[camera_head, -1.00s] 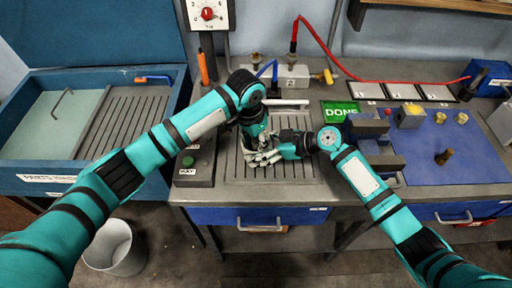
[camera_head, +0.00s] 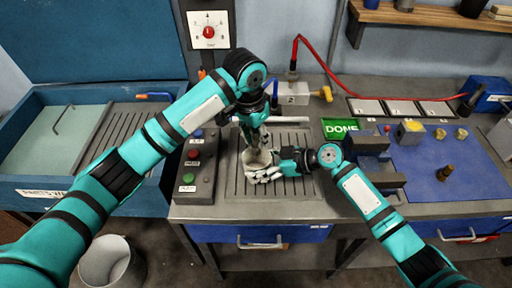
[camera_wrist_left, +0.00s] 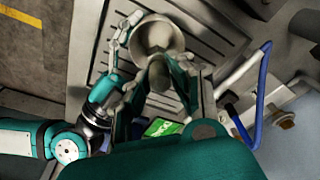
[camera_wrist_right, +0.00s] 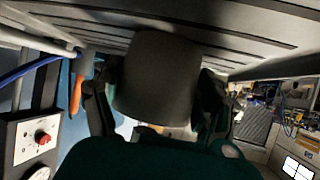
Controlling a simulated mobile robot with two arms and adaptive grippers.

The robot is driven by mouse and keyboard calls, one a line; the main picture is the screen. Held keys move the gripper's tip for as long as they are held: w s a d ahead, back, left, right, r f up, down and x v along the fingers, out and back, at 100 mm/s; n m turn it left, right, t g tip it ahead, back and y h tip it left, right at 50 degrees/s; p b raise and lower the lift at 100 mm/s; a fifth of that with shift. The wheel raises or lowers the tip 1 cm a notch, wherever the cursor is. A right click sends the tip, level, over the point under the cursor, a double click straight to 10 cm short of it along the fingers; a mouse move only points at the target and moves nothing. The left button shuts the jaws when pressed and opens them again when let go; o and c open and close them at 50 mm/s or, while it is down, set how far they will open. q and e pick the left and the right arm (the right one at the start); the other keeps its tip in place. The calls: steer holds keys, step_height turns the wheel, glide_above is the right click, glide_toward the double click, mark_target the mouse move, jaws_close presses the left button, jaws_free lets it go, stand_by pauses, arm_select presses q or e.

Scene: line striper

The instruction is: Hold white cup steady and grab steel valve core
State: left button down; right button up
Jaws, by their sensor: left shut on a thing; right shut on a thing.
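The white cup (camera_head: 257,158) stands on the grooved steel plate, its open mouth showing. My right gripper (camera_head: 270,168) is shut around the cup from the right side; in the right wrist view the cup's wall (camera_wrist_right: 156,75) fills the space between the fingers. My left gripper (camera_head: 257,144) points down just above the cup's mouth. In the left wrist view its fingers are shut on a small greyish metal piece, seemingly the steel valve core (camera_wrist_left: 158,74), in front of the cup's rim (camera_wrist_left: 157,36). Its lower end is hard to make out.
A button box (camera_head: 192,165) stands left of the plate. A grey vice (camera_head: 370,160) and a blue mat (camera_head: 450,165) with brass parts lie to the right. A blue parts washer (camera_head: 60,190) is at far left.

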stand_by(0.3)
steer(key=o, duration=0.9)
steer(key=v, duration=1.2)
steer(key=shift+f, duration=0.1)
steer(key=shift+s+f, duration=0.1)
